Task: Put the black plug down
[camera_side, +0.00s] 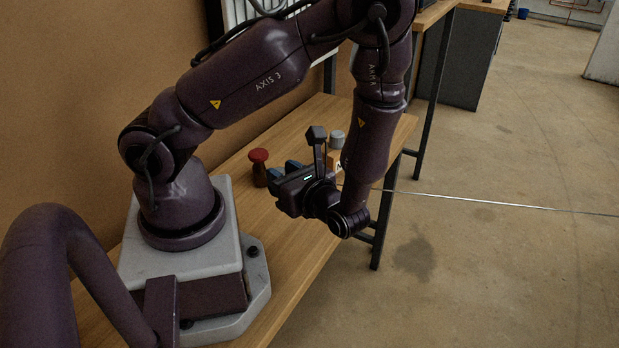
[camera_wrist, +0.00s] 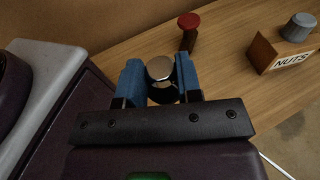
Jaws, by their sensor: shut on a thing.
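My gripper (camera_wrist: 160,82) has blue fingers, and they are shut on the black plug (camera_wrist: 163,94). In the wrist view the plug shows a round, shiny pale end and a dark body between the fingers. In the side view my gripper (camera_side: 283,170) is low over the wooden bench, just right of the red plug. The held plug is hidden there by the gripper. I cannot tell whether it touches the bench.
A red mushroom-shaped plug (camera_side: 259,157) stands on the bench (camera_side: 232,172), also seen in the wrist view (camera_wrist: 188,22). A grey plug (camera_wrist: 299,26) stands behind a wooden block labelled NUTS (camera_wrist: 266,52). The bench's right edge is near my wrist. A wall runs along the left.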

